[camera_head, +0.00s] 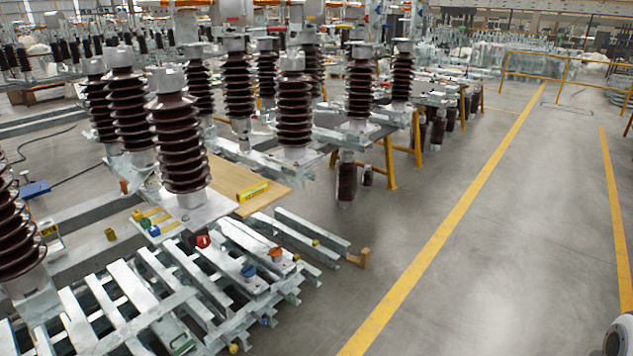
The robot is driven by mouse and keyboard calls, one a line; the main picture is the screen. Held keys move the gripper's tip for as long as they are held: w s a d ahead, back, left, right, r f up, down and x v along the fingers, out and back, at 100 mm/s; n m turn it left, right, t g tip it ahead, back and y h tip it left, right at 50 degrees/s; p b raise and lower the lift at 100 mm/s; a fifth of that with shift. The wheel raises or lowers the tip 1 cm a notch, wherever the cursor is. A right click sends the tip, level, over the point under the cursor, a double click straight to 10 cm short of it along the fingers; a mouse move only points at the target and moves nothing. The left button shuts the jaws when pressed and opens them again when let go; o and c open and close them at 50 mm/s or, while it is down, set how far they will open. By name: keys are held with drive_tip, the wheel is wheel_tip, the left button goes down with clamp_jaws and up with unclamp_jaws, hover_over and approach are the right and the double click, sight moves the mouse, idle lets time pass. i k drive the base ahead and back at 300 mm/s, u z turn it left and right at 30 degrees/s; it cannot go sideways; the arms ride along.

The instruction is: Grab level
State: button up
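A yellow bar with dark markings, which looks like the level (252,192), lies on a light wooden board (232,178). It is near the picture's middle left, just right of a large brown ribbed insulator. Its whole length seems to show. My gripper is not in view. A white rounded part at the bottom right corner may be part of my own body. It is far from the level.
Brown ribbed insulators (179,145) stand close left of and behind the board. Metal frames (150,300) with small coloured blocks lie in front of it. A wooden block (358,258) sits at their right end. Grey floor (480,250) with yellow lines is clear on the right.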

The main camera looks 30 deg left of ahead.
sight(247, 194)
drive_tip(key=u, duration=1.75)
drive_tip(key=i, duration=2.5)
drive_tip(key=u, duration=0.25)
